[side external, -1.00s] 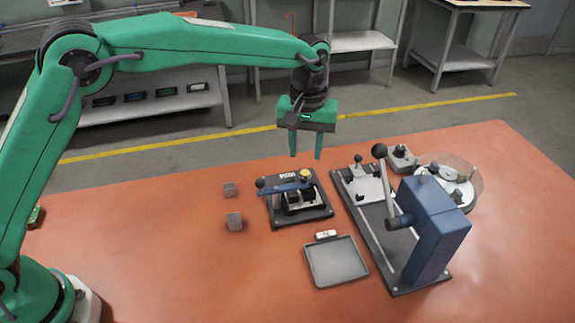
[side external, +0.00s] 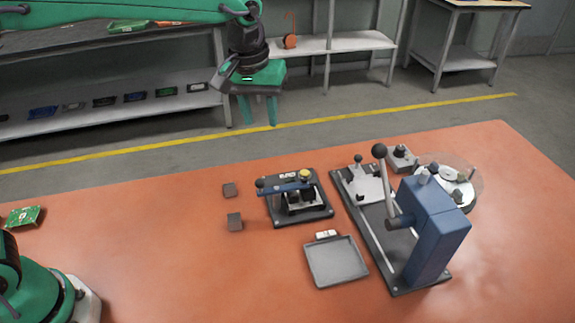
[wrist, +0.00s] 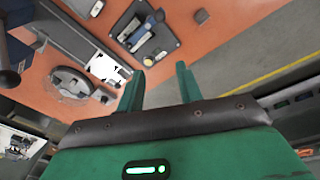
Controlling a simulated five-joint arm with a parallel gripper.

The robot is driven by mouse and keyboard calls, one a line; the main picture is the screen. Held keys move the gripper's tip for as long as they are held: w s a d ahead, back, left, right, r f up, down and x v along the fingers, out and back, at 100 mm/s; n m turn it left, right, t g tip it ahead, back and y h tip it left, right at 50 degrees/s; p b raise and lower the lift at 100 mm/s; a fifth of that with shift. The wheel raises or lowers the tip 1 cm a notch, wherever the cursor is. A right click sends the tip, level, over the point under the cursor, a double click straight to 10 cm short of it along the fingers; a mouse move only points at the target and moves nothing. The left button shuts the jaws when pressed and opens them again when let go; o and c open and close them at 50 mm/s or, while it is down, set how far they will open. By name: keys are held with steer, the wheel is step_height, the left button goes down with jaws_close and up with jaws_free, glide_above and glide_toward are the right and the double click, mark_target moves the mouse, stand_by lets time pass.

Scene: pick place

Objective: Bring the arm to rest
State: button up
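My green upper arm stretches across the top left of the side view, partly out of frame.
Shelving stands behind.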

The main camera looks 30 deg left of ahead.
steer(key=s+a+r+m+t, duration=0.1)
steer(key=s+a+r+t, duration=0.15)
steer(key=s+a, duration=0.55)
steer(key=s+a+r+m+t, duration=0.1)
steer(key=s+a+r, duration=0.2)
steer(key=s+a, duration=0.45)
steer(key=s+a+f+m, duration=0.1)
steer(key=s+f, duration=0.3)
steer(key=s, duration=0.5)
steer(key=shift+a+t, duration=0.25)
steer(key=shift+t, duration=0.1)
